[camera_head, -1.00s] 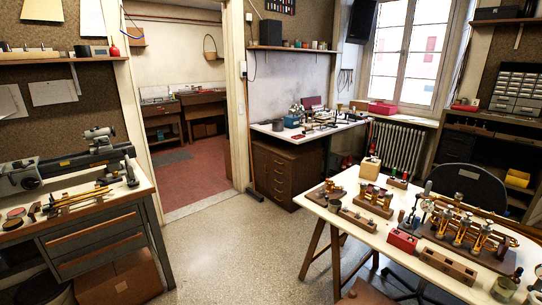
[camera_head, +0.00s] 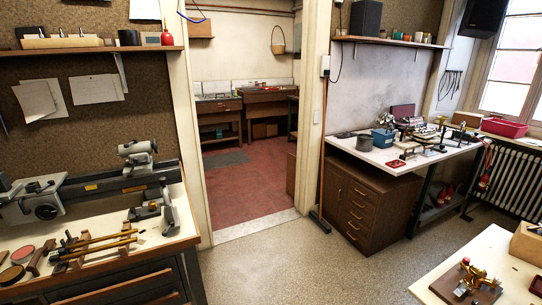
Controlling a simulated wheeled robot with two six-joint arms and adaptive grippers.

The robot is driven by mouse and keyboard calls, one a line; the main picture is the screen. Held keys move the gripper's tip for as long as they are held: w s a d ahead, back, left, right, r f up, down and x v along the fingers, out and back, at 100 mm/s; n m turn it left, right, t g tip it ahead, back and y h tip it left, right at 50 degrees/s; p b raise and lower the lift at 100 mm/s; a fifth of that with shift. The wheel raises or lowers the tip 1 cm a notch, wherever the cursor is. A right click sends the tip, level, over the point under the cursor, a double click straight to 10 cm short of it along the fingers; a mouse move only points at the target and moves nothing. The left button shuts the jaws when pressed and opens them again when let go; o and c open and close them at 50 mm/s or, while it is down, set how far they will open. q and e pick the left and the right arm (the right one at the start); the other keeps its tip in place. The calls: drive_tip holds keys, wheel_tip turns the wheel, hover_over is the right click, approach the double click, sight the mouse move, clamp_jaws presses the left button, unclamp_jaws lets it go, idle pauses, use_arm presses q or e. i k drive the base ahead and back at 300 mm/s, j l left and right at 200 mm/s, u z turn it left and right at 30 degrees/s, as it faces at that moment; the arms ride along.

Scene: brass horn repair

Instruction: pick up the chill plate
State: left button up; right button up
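I cannot pick out the chill plate for certain in this view. The back workbench (camera_head: 372,153) has a white top crowded with small items, including a blue bin (camera_head: 384,138), a dark grey pot (camera_head: 364,143) and a small red item (camera_head: 396,164); they are too small to tell apart well. Neither of my grippers is in view.
A left bench (camera_head: 190,232) carries a lathe (camera_head: 90,190) and brass tubes (camera_head: 98,246). A table corner (camera_head: 440,270) at lower right holds a brass part on a wooden block (camera_head: 466,284). Open floor (camera_head: 290,265) lies between them. A doorway stands behind.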

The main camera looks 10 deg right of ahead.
sight(428, 150)
drive_tip(key=i+l+z, duration=0.3)
drive_tip(key=i+z, duration=0.15)
drive_tip(key=i, duration=0.35)
drive_tip(key=i+z, duration=0.45)
drive_tip(key=i, duration=0.4)
drive_tip(key=i+j+z, duration=0.3)
drive_tip(key=i+z, duration=0.15)
drive_tip(key=i, duration=0.35)
